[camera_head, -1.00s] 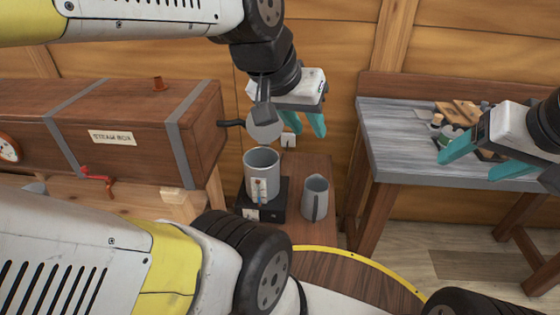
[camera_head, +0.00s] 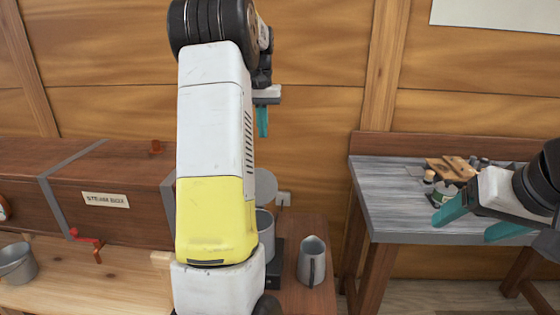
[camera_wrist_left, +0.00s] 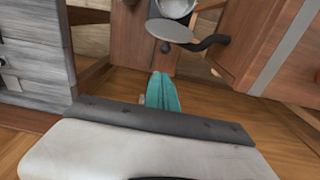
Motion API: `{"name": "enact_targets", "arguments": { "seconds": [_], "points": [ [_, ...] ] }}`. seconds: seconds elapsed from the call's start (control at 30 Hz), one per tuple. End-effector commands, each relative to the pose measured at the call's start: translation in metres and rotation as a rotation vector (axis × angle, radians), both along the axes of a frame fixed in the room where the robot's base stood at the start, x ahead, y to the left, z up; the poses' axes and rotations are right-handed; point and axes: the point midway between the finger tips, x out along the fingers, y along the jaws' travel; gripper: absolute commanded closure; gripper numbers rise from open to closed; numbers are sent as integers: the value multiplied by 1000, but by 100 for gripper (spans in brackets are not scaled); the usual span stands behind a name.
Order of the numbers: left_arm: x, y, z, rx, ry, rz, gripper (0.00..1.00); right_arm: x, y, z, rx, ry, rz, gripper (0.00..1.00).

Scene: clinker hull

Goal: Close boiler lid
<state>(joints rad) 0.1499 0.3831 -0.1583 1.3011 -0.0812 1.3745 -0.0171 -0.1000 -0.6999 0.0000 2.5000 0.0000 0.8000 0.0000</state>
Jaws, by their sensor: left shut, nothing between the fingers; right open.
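The boiler (camera_head: 265,232) is a grey pot on a black base, partly hidden behind my left arm in the head view. Its round grey lid (camera_head: 266,186) stands open behind and above the pot's rim. In the left wrist view the lid (camera_wrist_left: 170,31) is a disc with a dark handle, beside the pot's open mouth (camera_wrist_left: 177,7). My left gripper (camera_head: 262,122) is shut and empty, above the lid and apart from it; its teal fingers (camera_wrist_left: 163,90) also show in the wrist view. My right gripper (camera_head: 468,222) is open and empty by the grey-topped bench.
A grey jug (camera_head: 312,262) stands right of the boiler on a small brown table. The brown steam box (camera_head: 105,205) lies to the left, with a red valve and a metal pot (camera_head: 17,265) near it. The grey-topped bench (camera_head: 395,195) holds several small items.

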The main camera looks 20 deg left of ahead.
Motion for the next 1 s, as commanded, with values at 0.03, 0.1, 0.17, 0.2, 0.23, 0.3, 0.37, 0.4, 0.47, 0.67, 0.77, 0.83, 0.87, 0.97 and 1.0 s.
{"name": "enact_targets", "arguments": {
  "seconds": [0.03, 0.1, 0.17, 0.2, 0.23, 0.3, 0.37, 0.4, 0.47, 0.67, 0.77, 0.83, 0.87, 0.97, 1.0],
  "points": [
    [5, 5, -4, 4, 11, 6, 100, 0, 0, 0, 0, 0, 0, 27],
    [8, 9, -8, 7, 21, 11, 100, 0, 0, 0, 0, 0, 0, 27],
    [8, 11, -11, 8, 25, 13, 100, 0, 0, 0, 0, 0, 0, 27],
    [9, 11, -15, 8, 25, 13, 100, 0, 0, 0, 0, 0, 0, 27],
    [9, 11, -18, 8, 25, 13, 100, 0, 0, 0, 0, 0, 0, 27],
    [8, 10, -28, 8, 27, 13, 100, 0, 0, 0, 0, 0, 0, 27],
    [8, 10, -39, 6, 28, 12, 100, 0, 0, 0, 0, 0, 0, 27],
    [8, 10, -47, 6, 28, 13, 100, 0, 0, 0, 0, 0, 0, 27],
    [8, 10, -60, 6, 28, 12, 100, 0, 0, 0, 0, 0, 0, 27],
    [9, 10, -103, 7, 27, 12, 100, 0, 0, 0, 0, 0, 0, 27],
    [0, 7, -104, 8, 20, 11, 100, 0, 0, 0, 0, 0, 0, 27],
    [-9, 5, -100, 8, 20, 11, 100, 0, 0, 0, 0, 0, 0, 27],
    [-13, 4, -99, 7, 21, 11, 100, 0, 0, 0, 0, 0, 0, 27],
    [-21, 2, -97, 8, 22, 11, 100, 0, 0, 0, 0, 0, 0, 27],
    [-23, 1, -96, 8, 22, 12, 100, 0, 0, 0, 0, 0, 0, 27]
  ]
}}
